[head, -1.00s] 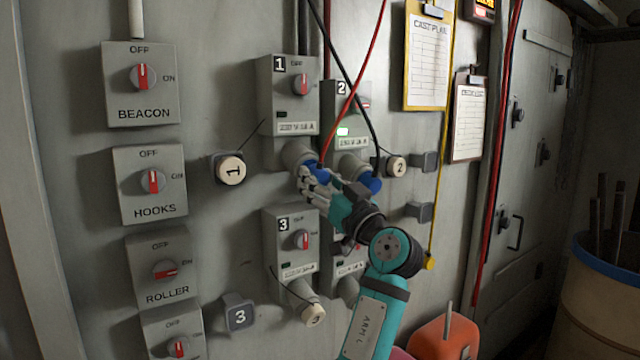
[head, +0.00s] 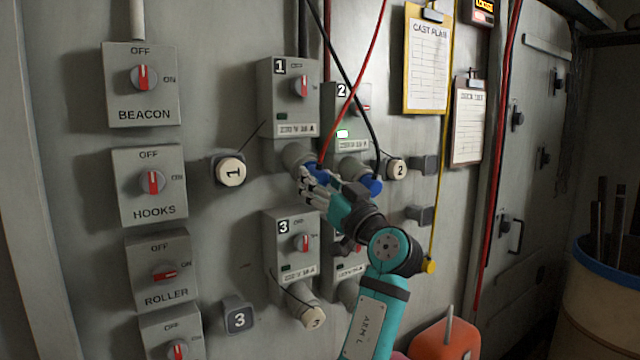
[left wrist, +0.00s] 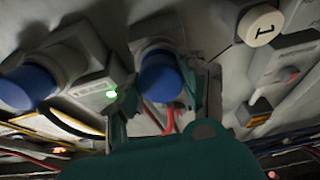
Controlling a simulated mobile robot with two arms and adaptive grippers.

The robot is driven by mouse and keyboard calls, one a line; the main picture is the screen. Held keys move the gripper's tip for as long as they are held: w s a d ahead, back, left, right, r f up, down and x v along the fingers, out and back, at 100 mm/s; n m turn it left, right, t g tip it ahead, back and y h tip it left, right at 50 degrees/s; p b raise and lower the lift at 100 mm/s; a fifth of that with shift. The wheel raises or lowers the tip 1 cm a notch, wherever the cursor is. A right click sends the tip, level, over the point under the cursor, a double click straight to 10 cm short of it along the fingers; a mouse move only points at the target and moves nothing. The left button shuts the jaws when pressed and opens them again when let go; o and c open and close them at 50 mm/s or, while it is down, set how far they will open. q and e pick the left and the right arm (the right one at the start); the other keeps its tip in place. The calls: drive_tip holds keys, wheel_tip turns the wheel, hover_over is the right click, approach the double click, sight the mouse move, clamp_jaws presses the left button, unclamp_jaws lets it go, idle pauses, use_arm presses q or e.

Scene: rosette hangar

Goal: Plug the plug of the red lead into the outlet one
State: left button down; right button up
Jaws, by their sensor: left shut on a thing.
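Outlet one (head: 286,97) is a grey box marked 1, with a red switch and a dark indicator. Its round grey socket (head: 297,157) points down and outward. My left gripper (head: 313,184) is shut on the blue plug (head: 318,171) of the red lead (head: 352,95), right at this socket. In the left wrist view the blue plug (left wrist: 160,78) sits between the fingers against the socket mouth (left wrist: 152,28). I cannot tell how deep it is in. The red lead (left wrist: 169,122) hangs from the plug. My right gripper is out of view.
Outlet two (head: 346,110), with a lit indicator, holds another blue plug (head: 371,186) on a black lead, close beside my gripper. Outlet three (head: 290,240) is below. Cap 1 (head: 230,171) is at the left of outlet one. Free wall lies around cap 1.

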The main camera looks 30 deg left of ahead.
use_arm(q)
drive_tip(key=shift+w+a+r, duration=0.15)
drive_tip(key=shift+a, duration=0.2)
drive_tip(key=c, duration=0.6)
unclamp_jaws()
drive_tip(key=shift+c, duration=0.2)
drive_tip(key=v, duration=1.2)
